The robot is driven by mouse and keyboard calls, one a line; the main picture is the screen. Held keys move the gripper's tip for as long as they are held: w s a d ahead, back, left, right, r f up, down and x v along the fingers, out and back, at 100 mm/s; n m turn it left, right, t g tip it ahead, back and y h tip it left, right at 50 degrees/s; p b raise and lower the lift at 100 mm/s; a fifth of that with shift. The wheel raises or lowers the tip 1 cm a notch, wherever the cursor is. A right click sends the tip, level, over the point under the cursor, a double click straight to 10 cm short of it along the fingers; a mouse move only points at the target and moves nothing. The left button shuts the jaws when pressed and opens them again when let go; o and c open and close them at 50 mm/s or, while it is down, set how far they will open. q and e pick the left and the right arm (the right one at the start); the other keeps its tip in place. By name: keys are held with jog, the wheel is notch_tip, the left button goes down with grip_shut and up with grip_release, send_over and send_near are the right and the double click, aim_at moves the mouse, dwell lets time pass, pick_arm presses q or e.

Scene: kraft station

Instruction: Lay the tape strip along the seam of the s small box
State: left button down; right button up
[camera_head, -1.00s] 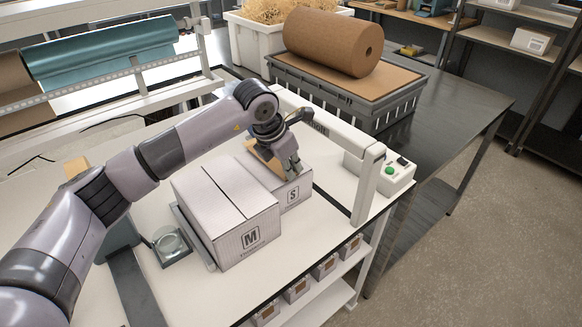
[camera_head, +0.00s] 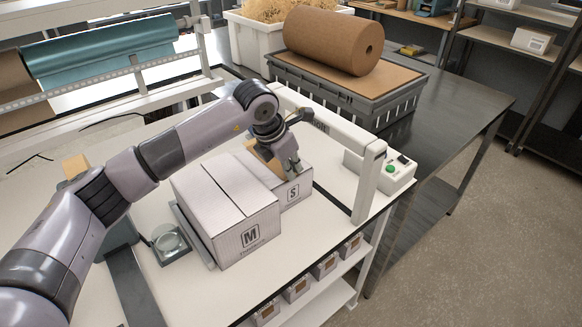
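The small box marked S (camera_head: 296,192) stands on the white table, right behind the larger box. My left gripper (camera_head: 289,172) is low over the top of the small box, its fingers pointing down. A tan strip (camera_head: 262,160) shows at the gripper, over the box top; it looks like the tape strip. The fingers look closed around its near end, but the contact is small and partly hidden. The seam of the small box is hidden by the gripper and the strip. My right gripper is not in view.
The large box marked M (camera_head: 228,210) stands close in front of the small box. A white frame (camera_head: 367,180) and a control box with a green button (camera_head: 389,169) stand to the right. A tape holder (camera_head: 170,243) sits to the left.

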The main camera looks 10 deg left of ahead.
pick_arm(q)
jog(key=c, duration=1.7)
grip_release()
jog(key=shift+r+p, duration=0.9)
jog(key=shift+r, duration=1.4)
